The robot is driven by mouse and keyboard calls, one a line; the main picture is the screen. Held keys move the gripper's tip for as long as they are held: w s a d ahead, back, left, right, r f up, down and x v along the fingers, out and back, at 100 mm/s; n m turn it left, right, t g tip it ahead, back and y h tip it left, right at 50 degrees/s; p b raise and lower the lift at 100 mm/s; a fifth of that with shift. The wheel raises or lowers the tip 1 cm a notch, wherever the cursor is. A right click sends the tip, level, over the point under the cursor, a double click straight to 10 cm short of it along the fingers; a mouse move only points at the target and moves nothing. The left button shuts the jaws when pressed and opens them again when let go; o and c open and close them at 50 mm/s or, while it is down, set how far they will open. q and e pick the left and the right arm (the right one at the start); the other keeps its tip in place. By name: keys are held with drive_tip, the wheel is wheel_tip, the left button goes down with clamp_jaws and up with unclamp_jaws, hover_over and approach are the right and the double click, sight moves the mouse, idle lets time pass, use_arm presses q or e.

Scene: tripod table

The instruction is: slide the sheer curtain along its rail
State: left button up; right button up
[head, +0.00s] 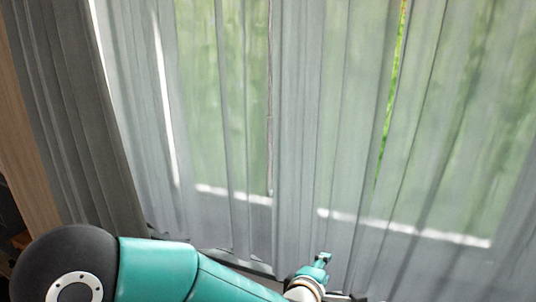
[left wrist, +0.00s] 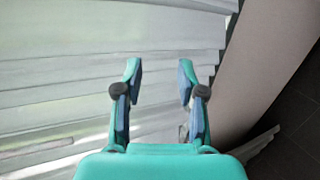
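The sheer curtain (head: 240,150) hangs in pale, see-through folds across most of the head view. A thin gap shows between its panels at the upper right. My left gripper (head: 323,270) is at the bottom of the head view, in front of the curtain's lower part. In the left wrist view the left gripper (left wrist: 160,80) is open, its two fingers apart with no cloth seen gripped between them. The sheer curtain (left wrist: 60,80) lies behind and beyond the fingers there; I cannot tell whether they touch it. The rail is out of view. My right gripper is not in view.
A thick dark grey curtain (head: 75,130) hangs at the left, beside a wooden strip (head: 22,130). Bright window and greenery show through the sheer cloth. In the left wrist view a grey-brown surface (left wrist: 265,70) and dark floor (left wrist: 300,120) lie to the right.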

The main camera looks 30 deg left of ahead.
use_arm(q)
drive_tip(key=s+a+r+n+t+y, duration=0.1)
drive_tip(key=s+a+r+n+y, duration=0.1)
drive_tip(key=r+n, duration=0.45)
drive_tip(key=s+a+r+n+t+y, duration=0.1)
drive_tip(key=s+a+r+n+t, duration=0.15)
drive_tip(key=r, duration=0.75)
drive_tip(key=n+y, duration=0.3)
drive_tip(key=n, duration=0.8)
approach(269, 138)
drive_tip(key=shift+g, duration=0.25)
drive_tip(key=p+x, duration=0.2)
drive_tip(key=x, duration=0.3)
drive_tip(key=p+x, duration=0.1)
drive_tip(key=x, duration=0.4)
drive_tip(key=shift+w+a+r+p, duration=0.1)
drive_tip(key=shift+w+r+p, duration=0.15)
drive_tip(key=shift+w+p, duration=0.15)
clamp_jaws()
